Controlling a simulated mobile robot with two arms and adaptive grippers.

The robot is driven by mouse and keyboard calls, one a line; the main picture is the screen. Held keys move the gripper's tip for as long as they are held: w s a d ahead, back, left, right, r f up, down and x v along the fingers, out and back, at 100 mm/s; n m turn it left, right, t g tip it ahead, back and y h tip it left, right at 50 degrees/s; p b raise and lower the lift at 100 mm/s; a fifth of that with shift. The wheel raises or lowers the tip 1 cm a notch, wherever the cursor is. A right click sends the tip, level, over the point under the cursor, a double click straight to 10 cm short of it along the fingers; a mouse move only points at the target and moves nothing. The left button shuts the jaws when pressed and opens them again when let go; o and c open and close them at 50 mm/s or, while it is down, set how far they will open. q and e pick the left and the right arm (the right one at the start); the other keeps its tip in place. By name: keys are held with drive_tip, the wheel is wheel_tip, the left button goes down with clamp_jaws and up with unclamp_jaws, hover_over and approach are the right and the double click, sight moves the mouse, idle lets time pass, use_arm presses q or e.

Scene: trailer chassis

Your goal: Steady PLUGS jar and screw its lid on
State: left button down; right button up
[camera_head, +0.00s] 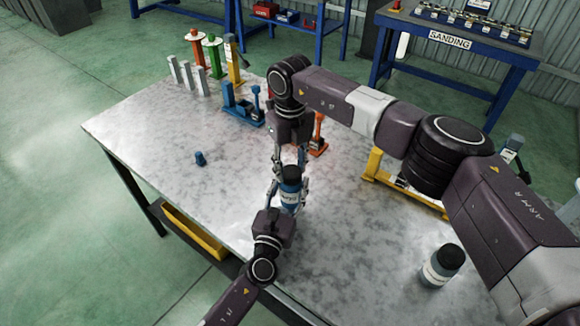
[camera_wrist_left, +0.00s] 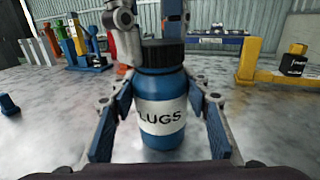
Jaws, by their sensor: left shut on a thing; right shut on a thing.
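The PLUGS jar (camera_head: 289,193) is blue with a white label and stands upright on the table. In the left wrist view the jar (camera_wrist_left: 163,112) is centred, with the label's first letter hidden. My left gripper (camera_head: 287,193) is shut around the jar's body, with a finger on each side in the left wrist view (camera_wrist_left: 163,115). The ribbed black lid (camera_wrist_left: 163,53) sits on the jar mouth; how tightly it is threaded cannot be told. My right gripper (camera_head: 291,165) points down from above and is shut on the lid, its fingers partly visible in the wrist view.
A second jar with a dark lid (camera_head: 441,266) stands at the table's right. A small blue part (camera_head: 200,158) lies on the left. Coloured stands (camera_head: 213,55) and a blue fixture (camera_head: 243,106) are at the back; a yellow stand (camera_head: 385,180) is right. The table's left front is clear.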

drive_tip(key=m, duration=0.8)
drive_tip(key=shift+d, duration=0.1)
drive_tip(key=m, duration=0.7)
drive_tip(key=shift+d, duration=0.1)
drive_tip(key=m, duration=0.8)
drive_tip(key=shift+s, duration=0.1)
drive_tip(key=m, duration=0.3)
drive_tip(key=shift+m, duration=0.3)
drive_tip(key=m, duration=0.3)
drive_tip(key=shift+s+f, duration=0.1)
drive_tip(key=shift+s, duration=0.05)
drive_tip(key=o, duration=0.7)
